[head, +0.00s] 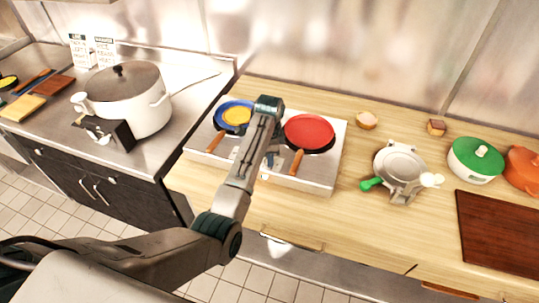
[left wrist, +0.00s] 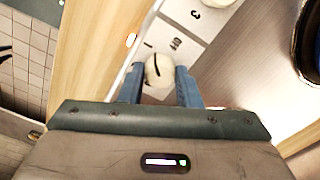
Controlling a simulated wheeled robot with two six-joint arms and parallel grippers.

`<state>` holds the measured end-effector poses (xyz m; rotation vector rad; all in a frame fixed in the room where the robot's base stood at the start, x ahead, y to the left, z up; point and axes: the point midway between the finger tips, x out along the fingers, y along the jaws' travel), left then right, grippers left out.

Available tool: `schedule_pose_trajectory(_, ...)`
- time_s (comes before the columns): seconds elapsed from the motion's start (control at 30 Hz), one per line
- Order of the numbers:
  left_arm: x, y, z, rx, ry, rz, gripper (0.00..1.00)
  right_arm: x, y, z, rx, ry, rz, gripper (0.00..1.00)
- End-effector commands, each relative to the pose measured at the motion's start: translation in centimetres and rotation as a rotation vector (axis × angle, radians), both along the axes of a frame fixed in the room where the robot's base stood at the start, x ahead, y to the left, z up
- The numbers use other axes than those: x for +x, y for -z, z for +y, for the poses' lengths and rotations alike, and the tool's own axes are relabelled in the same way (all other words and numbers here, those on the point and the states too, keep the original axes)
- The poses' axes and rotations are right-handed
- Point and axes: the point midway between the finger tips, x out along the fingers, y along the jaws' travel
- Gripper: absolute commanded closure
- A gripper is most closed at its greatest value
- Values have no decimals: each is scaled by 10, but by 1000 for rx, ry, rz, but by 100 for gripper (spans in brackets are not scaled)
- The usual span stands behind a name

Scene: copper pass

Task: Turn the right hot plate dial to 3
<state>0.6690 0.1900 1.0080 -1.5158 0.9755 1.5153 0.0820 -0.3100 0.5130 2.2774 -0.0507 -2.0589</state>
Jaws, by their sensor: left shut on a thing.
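The hot plate (head: 325,178) is a pale two-burner unit on the wooden counter. A blue pan (head: 221,112) with a yellow round thing in it sits on its left side and a red pan (head: 309,130) on its right side. My left gripper (head: 272,158) is low at the hot plate's front, between the pans' handles, and my arm hides the dials there. In the left wrist view, its blue fingers are shut on a pale round dial (left wrist: 158,71). My right gripper is out of view.
A large white pot (head: 148,112) stands on the steel counter at left. Right of the hot plate are a waffle-iron-like appliance (head: 399,163), a green-lidded pot (head: 476,158) and a dark board (head: 495,230). The wooden counter (head: 340,218) in front is clear.

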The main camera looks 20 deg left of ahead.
Motion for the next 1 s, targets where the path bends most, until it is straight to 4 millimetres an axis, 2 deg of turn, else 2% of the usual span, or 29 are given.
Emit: schedule_pose_trajectory(1.0,-1,2,0,0,-964,3,92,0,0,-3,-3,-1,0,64)
